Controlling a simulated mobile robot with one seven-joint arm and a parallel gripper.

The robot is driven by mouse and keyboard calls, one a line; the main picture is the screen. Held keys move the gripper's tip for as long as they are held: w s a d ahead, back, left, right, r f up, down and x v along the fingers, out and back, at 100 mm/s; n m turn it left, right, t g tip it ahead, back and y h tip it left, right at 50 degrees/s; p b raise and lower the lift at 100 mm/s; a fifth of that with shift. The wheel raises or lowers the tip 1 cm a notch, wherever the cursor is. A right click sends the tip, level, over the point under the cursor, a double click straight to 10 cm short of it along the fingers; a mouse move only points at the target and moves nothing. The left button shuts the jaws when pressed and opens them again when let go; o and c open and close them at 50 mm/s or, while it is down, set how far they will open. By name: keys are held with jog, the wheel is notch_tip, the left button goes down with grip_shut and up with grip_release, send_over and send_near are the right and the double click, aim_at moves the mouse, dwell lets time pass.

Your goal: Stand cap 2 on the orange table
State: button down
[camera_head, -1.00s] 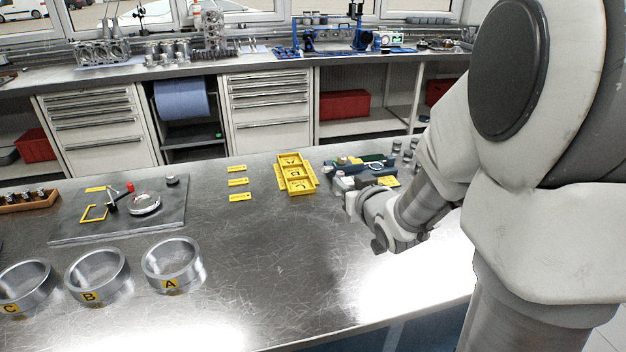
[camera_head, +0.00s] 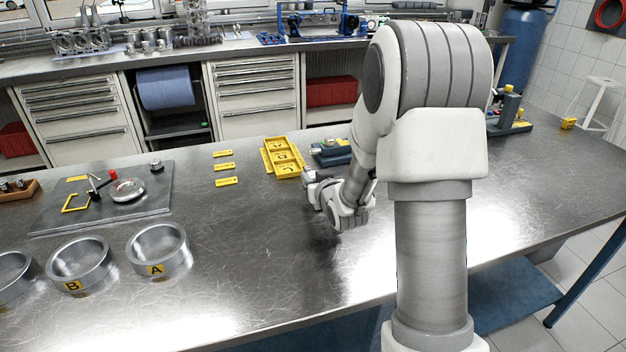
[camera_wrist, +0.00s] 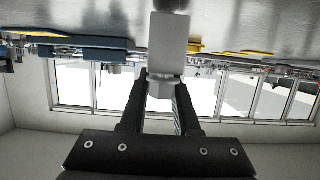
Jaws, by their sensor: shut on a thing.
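My gripper shows in the wrist view (camera_wrist: 162,92), its two dark fingers closed on a pale grey block-like part (camera_wrist: 168,45) with a narrower lower end between the fingertips. No number can be read on it, so I cannot tell that it is cap 2. In the head view my gripper (camera_head: 312,186) is low over the steel bench, right of the middle. The held part is hard to make out there, and my arm hides some of the bench behind it. I see no orange table in either view.
A dark blue fixture (camera_head: 333,152) stands close behind my gripper. The bench's front middle is clear.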

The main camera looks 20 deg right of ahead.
jog(key=shift+f+b, duration=0.3)
jog(key=c, duration=0.6)
grip_release()
jog(key=shift+c, duration=0.2)
jog(key=shift+r, duration=0.1)
